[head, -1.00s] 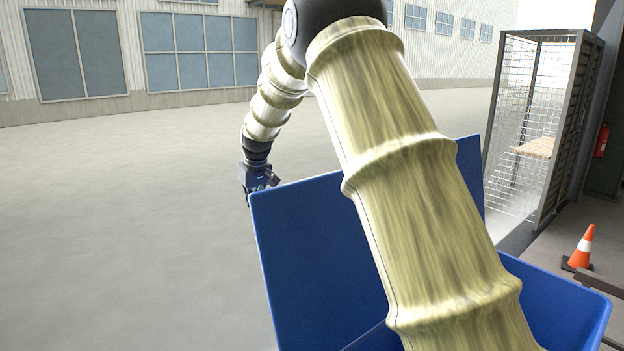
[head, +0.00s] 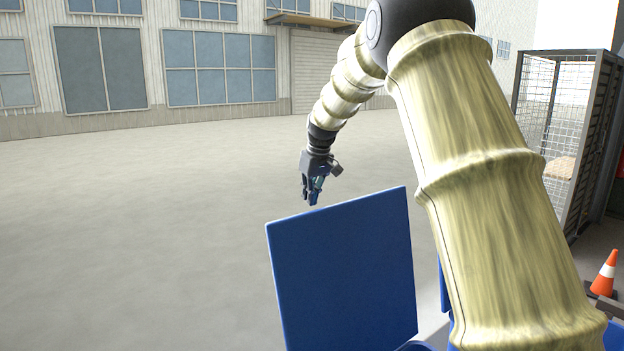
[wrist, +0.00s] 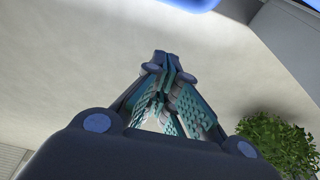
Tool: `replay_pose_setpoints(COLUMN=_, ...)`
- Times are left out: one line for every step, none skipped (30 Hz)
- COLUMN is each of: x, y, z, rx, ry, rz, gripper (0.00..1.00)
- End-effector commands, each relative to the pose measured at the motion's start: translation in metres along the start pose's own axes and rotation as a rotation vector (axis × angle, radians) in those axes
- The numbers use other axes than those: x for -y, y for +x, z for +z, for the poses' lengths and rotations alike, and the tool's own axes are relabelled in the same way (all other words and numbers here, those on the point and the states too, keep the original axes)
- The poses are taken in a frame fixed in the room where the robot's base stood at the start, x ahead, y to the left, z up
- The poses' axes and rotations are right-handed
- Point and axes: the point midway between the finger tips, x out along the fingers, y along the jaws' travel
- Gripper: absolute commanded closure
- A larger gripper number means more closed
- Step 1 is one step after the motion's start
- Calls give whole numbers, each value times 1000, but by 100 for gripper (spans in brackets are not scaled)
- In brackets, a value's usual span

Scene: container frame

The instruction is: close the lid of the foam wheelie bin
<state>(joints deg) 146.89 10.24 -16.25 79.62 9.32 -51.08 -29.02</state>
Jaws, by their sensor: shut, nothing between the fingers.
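The blue lid (head: 340,265) of the foam wheelie bin stands raised, nearly upright, in the lower middle of the head view. Only small parts of the blue bin body (head: 612,336) show at the bottom right, mostly hidden by my arm. My gripper (head: 310,202) points down just above the lid's top edge in the picture, seemingly on its far side; I cannot tell whether they touch. In the wrist view my gripper (wrist: 164,62) has its fingers together with nothing between them. A blue edge (wrist: 185,3), perhaps the lid, crosses the top there.
An orange cone (head: 606,272) stands at the right, near a wire mesh cage (head: 550,110). A green bush (wrist: 275,145) shows in the wrist view. The grey paved ground (head: 140,220) on the left is clear, with a building wall behind.

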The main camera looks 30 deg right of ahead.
Motion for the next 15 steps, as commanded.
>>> replay_pose_setpoints(x=0, y=5, z=0, rx=4, ry=1, rz=-1, gripper=100)
replay_pose_setpoints(x=0, y=9, z=0, rx=3, ry=1, rz=-1, gripper=100)
replay_pose_setpoints(x=0, y=14, z=0, rx=2, ry=1, rz=-1, gripper=100)
replay_pose_setpoints(x=0, y=18, z=0, rx=4, ry=1, rz=-2, gripper=100)
replay_pose_setpoints(x=0, y=22, z=0, rx=4, ry=1, rz=-2, gripper=100)
replay_pose_setpoints(x=0, y=26, z=0, rx=3, ry=1, rz=-1, gripper=100)
replay_pose_setpoints(x=0, y=30, z=0, rx=3, ry=1, rz=-1, gripper=100)
replay_pose_setpoints(x=0, y=25, z=3, rx=1, ry=1, rz=-1, gripper=100)
replay_pose_setpoints(x=0, y=23, z=7, rx=1, ry=1, rz=-1, gripper=100)
replay_pose_setpoints(x=1, y=22, z=10, rx=1, ry=1, rz=-1, gripper=100)
replay_pose_setpoints(x=0, y=22, z=12, rx=0, ry=0, rz=-1, gripper=100)
replay_pose_setpoints(x=1, y=21, z=16, rx=1, ry=0, rz=-1, gripper=100)
replay_pose_setpoints(x=1, y=20, z=19, rx=2, ry=1, rz=-2, gripper=100)
replay_pose_setpoints(x=1, y=19, z=21, rx=1, ry=1, rz=-1, gripper=100)
replay_pose_setpoints(x=0, y=18, z=24, rx=0, ry=2, rz=-1, gripper=100)
